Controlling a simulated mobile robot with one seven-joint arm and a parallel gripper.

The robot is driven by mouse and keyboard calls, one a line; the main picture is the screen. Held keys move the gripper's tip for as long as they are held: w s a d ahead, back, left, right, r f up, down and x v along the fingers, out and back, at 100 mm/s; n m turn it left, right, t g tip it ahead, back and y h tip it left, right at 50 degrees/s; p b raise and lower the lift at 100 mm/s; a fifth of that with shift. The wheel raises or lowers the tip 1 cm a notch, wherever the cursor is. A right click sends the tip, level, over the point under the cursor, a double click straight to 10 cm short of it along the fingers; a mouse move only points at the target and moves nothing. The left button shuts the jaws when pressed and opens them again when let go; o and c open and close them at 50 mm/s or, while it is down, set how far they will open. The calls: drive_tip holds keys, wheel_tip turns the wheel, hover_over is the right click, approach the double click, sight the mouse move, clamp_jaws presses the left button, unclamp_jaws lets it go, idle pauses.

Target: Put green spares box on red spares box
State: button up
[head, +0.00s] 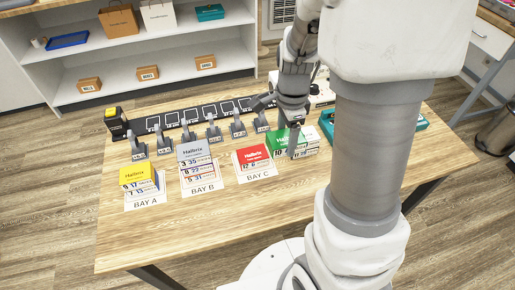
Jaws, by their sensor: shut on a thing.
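The green spares box (278,139), with a white lower face carrying a printed label and numbers, is to the right of the red spares box in the head view. My gripper (291,146) reaches down from above and is shut on the green box, its fingers partly covering it. I cannot tell whether the green box touches the table. The red spares box (252,155) sits on the white sheet marked BAY C (268,175). Its top is bare, and the green box is close beside it, apart from its top.
A yellow box (136,173) sits in BAY A and a grey-topped stack (194,151) in BAY B. A row of grey clamp-like holders (213,132) stands behind. A teal case (418,122) lies at right. The table (215,225) is clear in front.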

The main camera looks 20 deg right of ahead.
drive_tip(key=b, duration=0.1)
hover_over(253, 153)
wheel_tip(253, 153, down, 6)
drive_tip(key=shift+f, duration=0.15)
drive_tip(key=shift+f+b, duration=0.4)
drive_tip(key=shift+f, duration=1.6)
drive_tip(key=shift+f, duration=0.1)
drive_tip(key=shift+f, duration=0.15)
drive_tip(key=o, duration=1.4)
drive_tip(key=shift+r, duration=0.2)
